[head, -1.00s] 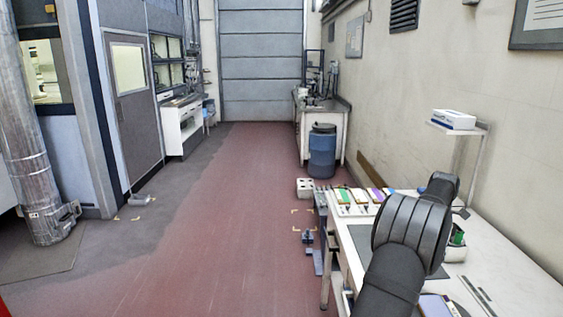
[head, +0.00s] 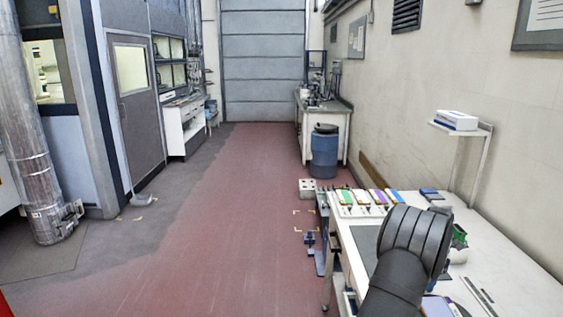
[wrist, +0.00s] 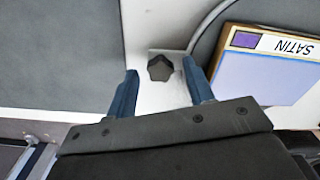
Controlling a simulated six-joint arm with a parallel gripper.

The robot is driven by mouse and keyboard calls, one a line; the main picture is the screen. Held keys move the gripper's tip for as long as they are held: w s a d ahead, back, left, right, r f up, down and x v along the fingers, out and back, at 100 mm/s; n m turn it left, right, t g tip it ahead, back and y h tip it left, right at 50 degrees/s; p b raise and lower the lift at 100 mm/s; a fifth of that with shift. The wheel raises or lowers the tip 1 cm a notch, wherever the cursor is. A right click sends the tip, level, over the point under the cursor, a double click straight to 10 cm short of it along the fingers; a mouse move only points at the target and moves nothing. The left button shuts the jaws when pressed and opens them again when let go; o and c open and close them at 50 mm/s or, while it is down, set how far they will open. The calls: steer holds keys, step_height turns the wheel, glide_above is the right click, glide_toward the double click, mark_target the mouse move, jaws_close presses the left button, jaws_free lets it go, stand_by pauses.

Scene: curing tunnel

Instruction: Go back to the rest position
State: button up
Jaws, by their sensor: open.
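My gripper (wrist: 162,84) shows in the wrist view with its two blue fingers apart. Nothing is held between them. It is over the white tabletop (wrist: 160,20), and a small dark many-sided piece (wrist: 160,68) shows in the gap between the fingers. How far below the fingers that piece is, I cannot tell. In the head view only the dark links of my arm show over the workbench (head: 510,255); the gripper itself is hidden there.
A panel labelled SATIN (wrist: 265,70) lies right of my fingers, a grey mat (wrist: 55,50) left. Several coloured pieces (head: 365,197) line the bench's far end. A wall shelf (head: 480,130) holds a white box (head: 456,120). The red floor (head: 220,220) is open to the left.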

steer(key=shift+r, duration=0.1)
step_height(320, 180, up, 17)
step_height(320, 180, down, 17)
steer(key=shift+f, duration=0.15)
steer(key=s+d+m, duration=0.1)
steer(key=d+m, duration=0.1)
steer(key=d, duration=0.1)
steer(key=s+d+m, duration=0.1)
steer(key=d+m, duration=0.1)
steer(key=m, duration=0.1)
steer(key=s+d+m, duration=0.1)
steer(key=d+m, duration=0.2)
steer(key=shift+d, duration=0.3)
steer(key=shift+s+d+m, duration=0.65)
steer(key=shift+s+m, duration=0.05)
steer(key=shift+m, duration=0.2)
